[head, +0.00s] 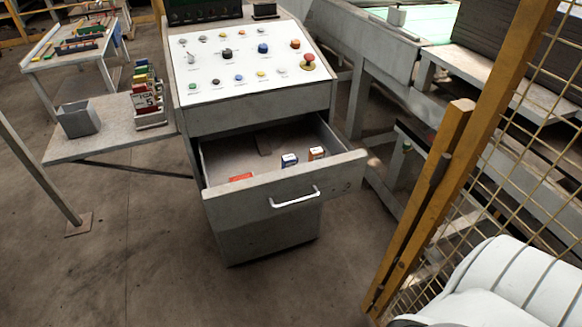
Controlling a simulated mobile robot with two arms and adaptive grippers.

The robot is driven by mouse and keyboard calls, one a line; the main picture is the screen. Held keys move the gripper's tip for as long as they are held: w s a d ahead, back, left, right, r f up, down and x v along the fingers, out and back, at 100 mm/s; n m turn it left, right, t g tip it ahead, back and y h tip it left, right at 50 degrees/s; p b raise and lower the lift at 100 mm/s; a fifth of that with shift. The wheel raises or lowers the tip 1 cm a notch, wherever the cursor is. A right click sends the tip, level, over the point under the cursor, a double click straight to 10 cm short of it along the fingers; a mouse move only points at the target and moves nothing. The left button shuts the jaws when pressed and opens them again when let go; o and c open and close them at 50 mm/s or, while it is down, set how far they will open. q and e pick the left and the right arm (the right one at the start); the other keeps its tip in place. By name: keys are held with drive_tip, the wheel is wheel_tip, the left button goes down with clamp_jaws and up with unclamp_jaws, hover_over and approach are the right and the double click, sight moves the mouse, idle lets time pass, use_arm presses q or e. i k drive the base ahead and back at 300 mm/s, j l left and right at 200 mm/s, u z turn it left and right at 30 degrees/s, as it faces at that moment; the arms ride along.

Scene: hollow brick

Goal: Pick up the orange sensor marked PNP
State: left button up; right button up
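An open drawer (320,178) in the grey control cabinet holds a few small items. One is an orange-and-white box (316,153) at the right, beside a blue-and-white box (289,160). A red-orange item (241,177) lies at the left, partly hidden by the drawer front. A dark flat piece lies at the back of the drawer. I cannot read any PNP marking at this size. Neither of my grippers is in view; a white rounded part at the lower right seems to be my arm.
A sloped white control panel (215,75) with knobs and a red button stands above the drawer. A side shelf (110,142) holds a grey bin (78,120) and coloured boxes. A yellow post and mesh fence (440,170) stand at the right. The floor in front is clear.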

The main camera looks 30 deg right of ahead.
sight(318, 154)
drive_tip(key=z, duration=1.75)
